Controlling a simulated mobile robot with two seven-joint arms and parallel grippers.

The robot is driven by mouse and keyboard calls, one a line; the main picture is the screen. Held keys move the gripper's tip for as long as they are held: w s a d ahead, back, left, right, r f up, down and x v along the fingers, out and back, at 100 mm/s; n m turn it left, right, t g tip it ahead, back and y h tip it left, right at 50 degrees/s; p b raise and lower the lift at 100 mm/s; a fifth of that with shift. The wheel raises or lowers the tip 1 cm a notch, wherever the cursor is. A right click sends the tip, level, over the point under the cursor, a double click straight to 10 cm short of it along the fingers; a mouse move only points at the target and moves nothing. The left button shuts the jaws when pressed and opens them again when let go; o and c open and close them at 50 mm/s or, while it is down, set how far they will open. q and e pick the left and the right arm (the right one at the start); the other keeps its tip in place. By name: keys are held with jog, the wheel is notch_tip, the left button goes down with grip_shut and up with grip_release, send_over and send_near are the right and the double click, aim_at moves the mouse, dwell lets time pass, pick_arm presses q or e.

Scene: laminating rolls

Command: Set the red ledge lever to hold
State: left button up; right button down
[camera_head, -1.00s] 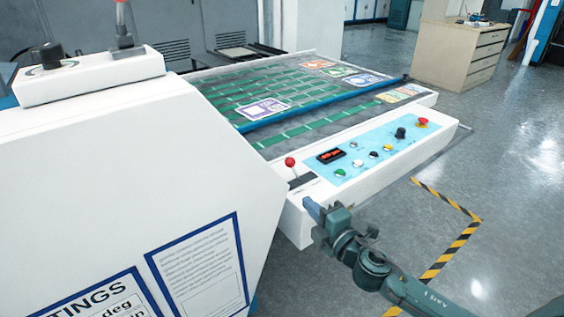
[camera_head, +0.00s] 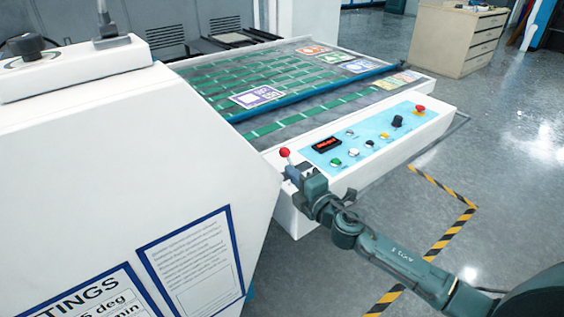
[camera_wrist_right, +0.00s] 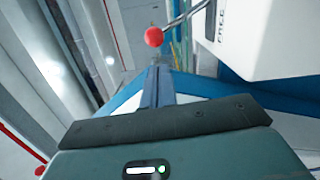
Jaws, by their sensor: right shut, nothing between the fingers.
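The red-knobbed ledge lever (camera_head: 285,153) stands at the left end of the control ledge (camera_head: 295,213). In the right wrist view its red ball (camera_wrist_right: 153,37) is just beyond the fingertips, and its thin rod runs up right to a white face marked "FREE" (camera_wrist_right: 220,22). My right gripper (camera_head: 290,172) is shut and empty, with its tips close below the knob in the head view. The shut fingers also show in the right wrist view (camera_wrist_right: 156,75). I cannot tell whether they touch the lever. The gripper hides the lever's base. My left gripper is not in view.
The ledge's blue panel (camera_head: 350,163) carries several buttons, a black knob (camera_head: 397,121) and a red button (camera_head: 420,109). A large white machine housing (camera_head: 130,180) stands close on the left. The printed bed (camera_head: 300,75) lies behind. Open floor is at the right.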

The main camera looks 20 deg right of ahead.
aim_at(290, 160)
jog(key=x, duration=0.5)
jog(key=shift+w, duration=0.1)
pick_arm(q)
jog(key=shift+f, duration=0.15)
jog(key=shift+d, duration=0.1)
